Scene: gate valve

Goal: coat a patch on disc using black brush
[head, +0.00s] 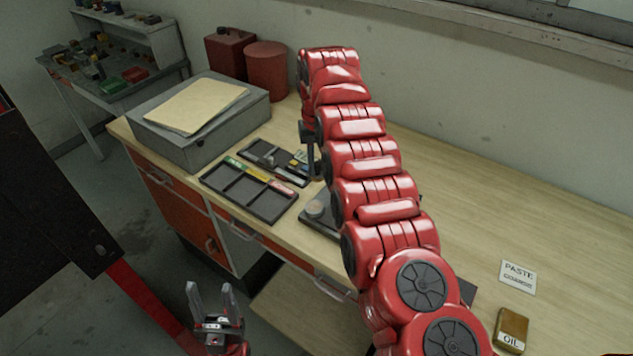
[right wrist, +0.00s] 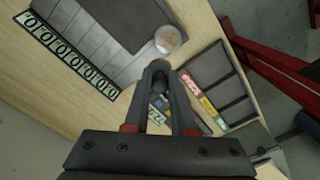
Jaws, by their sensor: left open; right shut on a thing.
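The disc is a pale round piece (head: 315,208) on a dark plate (head: 316,222), just left of my right arm in the head view. It also shows above the fingertips in the right wrist view (right wrist: 167,38). My right gripper (right wrist: 160,68) is shut on a small dark thing (right wrist: 161,78), which looks like the black brush; its tip is hard to make out. In the head view my right gripper (head: 309,150) is partly hidden by my arm. My left gripper (head: 213,290) is open and empty, low in front of the bench.
A sectioned tray (head: 247,197) with coloured labels lies left of the disc, beside a smaller dark tray (head: 262,155) with small items. A grey box (head: 190,150) stands behind. A PASTE card (head: 518,277) and OIL tin (head: 511,330) are at right. The bench's right side is mostly clear.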

